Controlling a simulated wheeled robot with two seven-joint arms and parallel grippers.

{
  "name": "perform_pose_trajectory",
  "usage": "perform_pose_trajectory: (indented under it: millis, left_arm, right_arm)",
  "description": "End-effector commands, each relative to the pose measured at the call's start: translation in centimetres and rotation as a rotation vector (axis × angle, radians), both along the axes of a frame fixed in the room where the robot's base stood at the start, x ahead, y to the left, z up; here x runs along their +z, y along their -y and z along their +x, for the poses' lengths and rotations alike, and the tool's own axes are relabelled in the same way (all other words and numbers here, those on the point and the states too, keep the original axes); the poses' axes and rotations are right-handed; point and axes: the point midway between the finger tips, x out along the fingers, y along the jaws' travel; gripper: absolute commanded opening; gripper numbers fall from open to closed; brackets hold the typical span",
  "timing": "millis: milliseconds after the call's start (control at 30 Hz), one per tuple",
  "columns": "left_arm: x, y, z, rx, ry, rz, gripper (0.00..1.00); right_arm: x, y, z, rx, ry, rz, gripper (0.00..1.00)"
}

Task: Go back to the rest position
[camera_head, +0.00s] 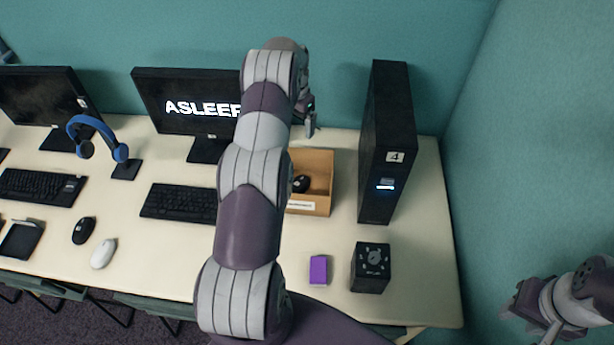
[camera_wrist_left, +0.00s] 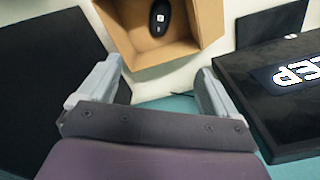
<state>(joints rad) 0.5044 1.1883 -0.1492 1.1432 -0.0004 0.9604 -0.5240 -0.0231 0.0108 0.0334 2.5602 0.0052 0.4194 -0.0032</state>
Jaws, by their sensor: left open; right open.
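My left arm reaches up the middle of the head view, over the desk. Its gripper (camera_head: 308,118) is beyond the cardboard box, between the monitor and the black tower, partly hidden by the arm. In the left wrist view the left gripper (camera_wrist_left: 158,85) has its two fingers wide apart with nothing between them. The open box (camera_wrist_left: 205,20) lies beyond the fingertips, with a black mouse (camera_wrist_left: 160,18) inside. My right gripper (camera_head: 530,308) is at the lower right of the head view, clear of the desk, open and empty.
The black tower (camera_head: 386,140) marked 4 stands close to the right of my left gripper; the "ASLEEP" monitor (camera_head: 185,105) is left. The box (camera_head: 315,170), purple block (camera_head: 318,270) and black cube (camera_head: 371,268) are on the desk (camera_head: 425,270). A teal wall (camera_head: 540,150) bounds the right.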

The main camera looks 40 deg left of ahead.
Motion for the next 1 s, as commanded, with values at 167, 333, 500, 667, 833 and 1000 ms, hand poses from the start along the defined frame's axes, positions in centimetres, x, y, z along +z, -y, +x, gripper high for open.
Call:
perform_pose_trajectory:
  millis: [167,333,500,667,833,1000]
  left_arm:
    - [0.0,0.0,0.0,0.0,0.0,0.0,0.92]
    - [-1.0,0.0,0.0,0.092,0.022,0.011,0.92]
    - [-2.4,5.4,-5.2,0.235,-0.029,-0.011,0.92]
    - [0.9,15.5,-12.5,0.248,-0.02,-0.005,0.92]
    - [3.6,23.5,-22.0,0.136,0.022,0.0,0.92]
    - [5.4,26.3,-24.3,0.024,0.1,-0.003,0.92]
  right_arm:
    - [0.0,0.0,0.0,0.0,0.0,0.0,0.43]
    - [0.0,0.0,0.0,0.0,0.0,0.0,0.43]
    - [-0.9,0.0,0.0,0.0,0.0,0.0,0.43]
    - [-3.1,0.0,0.0,0.0,0.0,0.0,0.43]
    - [-5.2,0.0,0.0,0.0,0.0,0.0,0.43]
    - [-6.1,0.0,0.0,0.0,0.0,0.0,0.43]
